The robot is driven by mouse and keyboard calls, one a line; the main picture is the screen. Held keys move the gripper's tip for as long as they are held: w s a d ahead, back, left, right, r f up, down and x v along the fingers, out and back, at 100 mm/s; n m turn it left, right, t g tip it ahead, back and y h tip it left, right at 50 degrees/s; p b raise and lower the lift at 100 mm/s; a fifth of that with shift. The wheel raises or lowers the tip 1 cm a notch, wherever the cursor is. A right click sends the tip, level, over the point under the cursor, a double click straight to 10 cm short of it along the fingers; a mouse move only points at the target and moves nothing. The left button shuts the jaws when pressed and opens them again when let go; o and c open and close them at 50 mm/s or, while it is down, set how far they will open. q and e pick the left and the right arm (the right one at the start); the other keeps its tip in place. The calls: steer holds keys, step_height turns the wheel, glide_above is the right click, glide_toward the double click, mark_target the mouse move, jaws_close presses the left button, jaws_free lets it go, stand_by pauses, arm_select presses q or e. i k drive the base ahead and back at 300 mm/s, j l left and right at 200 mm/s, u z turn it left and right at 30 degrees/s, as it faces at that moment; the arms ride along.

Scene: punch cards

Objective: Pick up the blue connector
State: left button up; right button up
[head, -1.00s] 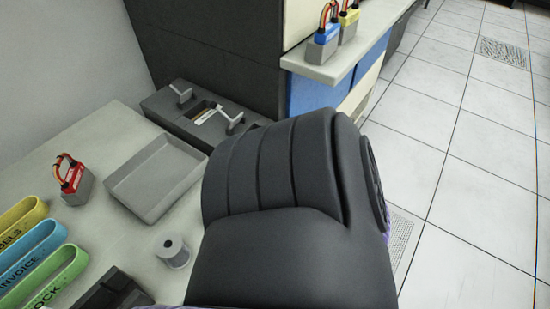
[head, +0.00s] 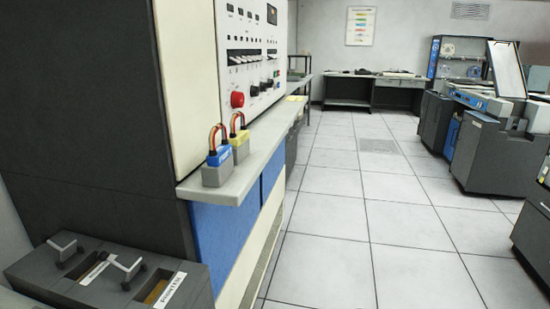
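The blue connector (head: 217,164) stands upright on the narrow grey shelf (head: 250,171) of the tall machine, near the shelf's front left end. It has a blue top band, a grey lower body and a looped red and black cable on top. A similar yellow connector (head: 239,142) stands just behind it and to its right. Neither of my grippers shows in the head view.
The shelf juts out from a control panel with a red button (head: 237,99). A dark card unit (head: 110,284) with levers sits at the bottom left. The tiled floor (head: 340,230) right of the machine is clear. Dark machines (head: 487,157) stand at the right.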

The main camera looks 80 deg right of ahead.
mark_target(219, 166)
steer(key=l+z, duration=0.1)
steer(key=z, duration=2.05)
